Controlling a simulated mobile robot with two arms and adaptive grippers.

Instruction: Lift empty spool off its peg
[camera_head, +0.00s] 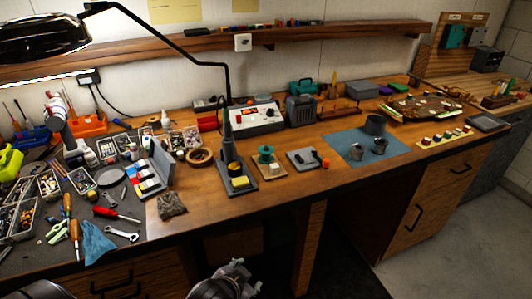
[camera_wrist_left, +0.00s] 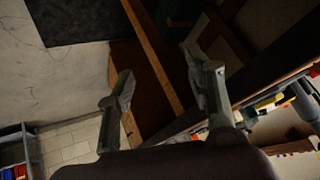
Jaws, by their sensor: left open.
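A teal spool (camera_head: 265,153) sits upright on a small stand with a light wooden base (camera_head: 262,176), near the middle of the workbench in the head view. Whether any wire is left on it is too small to tell, and its peg is mostly hidden. My left gripper (camera_wrist_left: 158,64) is open and empty in the left wrist view, with its two fingers spread apart. That view shows no spool. In the head view, grey mechanical parts of mine show at the bottom edge, well below the spool and apart from it. My right gripper is not seen.
A soldering iron stand with a yellow sponge (camera_head: 239,184) is just left of the spool. A lamp arm (camera_head: 165,42) reaches over the bench. Bare wood lies along the front edge.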

